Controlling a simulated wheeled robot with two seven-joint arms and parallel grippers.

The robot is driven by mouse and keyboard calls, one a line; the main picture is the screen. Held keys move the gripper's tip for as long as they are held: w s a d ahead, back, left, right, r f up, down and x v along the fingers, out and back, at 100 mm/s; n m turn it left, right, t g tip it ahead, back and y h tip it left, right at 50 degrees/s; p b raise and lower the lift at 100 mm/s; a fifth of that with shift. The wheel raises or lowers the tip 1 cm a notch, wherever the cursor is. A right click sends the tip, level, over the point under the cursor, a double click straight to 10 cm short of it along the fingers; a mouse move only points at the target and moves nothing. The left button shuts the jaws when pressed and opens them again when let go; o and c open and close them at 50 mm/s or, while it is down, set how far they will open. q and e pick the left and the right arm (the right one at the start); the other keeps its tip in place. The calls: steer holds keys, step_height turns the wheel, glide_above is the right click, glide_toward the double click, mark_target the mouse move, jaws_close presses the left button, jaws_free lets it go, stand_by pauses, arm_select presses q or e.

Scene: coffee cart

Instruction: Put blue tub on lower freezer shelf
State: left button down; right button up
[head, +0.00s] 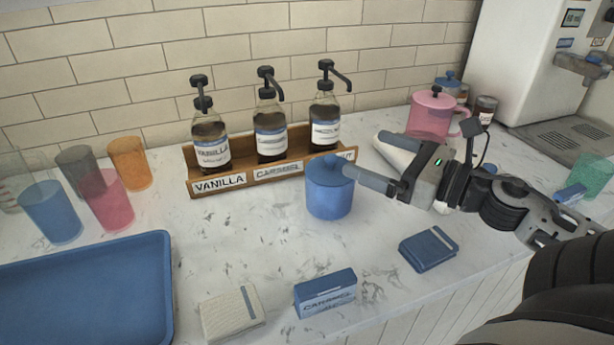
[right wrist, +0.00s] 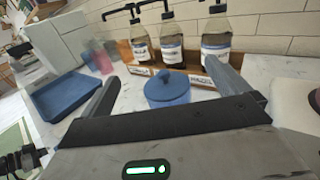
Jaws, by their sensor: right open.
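The blue tub (head: 330,198) stands upright on the marble counter, in front of the right end of the wooden bottle rack. It has a blue lid with a small knob. In the right wrist view the blue tub (right wrist: 167,92) sits ahead, between the two spread fingers. My right gripper (head: 360,153) comes in from the right and is open and empty. One fingertip reaches the tub's upper right edge in the head view; I cannot tell whether it touches. My left gripper is not in view. No freezer shelf can be made out.
The wooden rack (head: 232,184) with three syrup pump bottles is close behind the tub. A pink lidded pot (head: 431,116) stands behind my right gripper. Small boxes lie in front, including a blue carton (head: 325,295). Coloured cups and a blue tray (head: 85,290) are at left.

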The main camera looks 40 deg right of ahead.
mark_target(353, 185)
steer(key=f, duration=0.2)
steer(key=f+b, duration=0.1)
steer(key=f, duration=0.2)
steer(key=f+b, duration=0.1)
steer(key=f, duration=0.1)
steer(key=shift+s+f, duration=0.25)
steer(key=shift+f, duration=0.1)
steer(key=shift+x, duration=1.05)
steer(key=shift+w+a, duration=0.15)
steer(key=shift+w, duration=0.4)
steer(key=p+x, duration=0.1)
steer(key=x, duration=0.3)
steer(key=shift+w+a, duration=0.1)
steer(key=shift+w, duration=0.1)
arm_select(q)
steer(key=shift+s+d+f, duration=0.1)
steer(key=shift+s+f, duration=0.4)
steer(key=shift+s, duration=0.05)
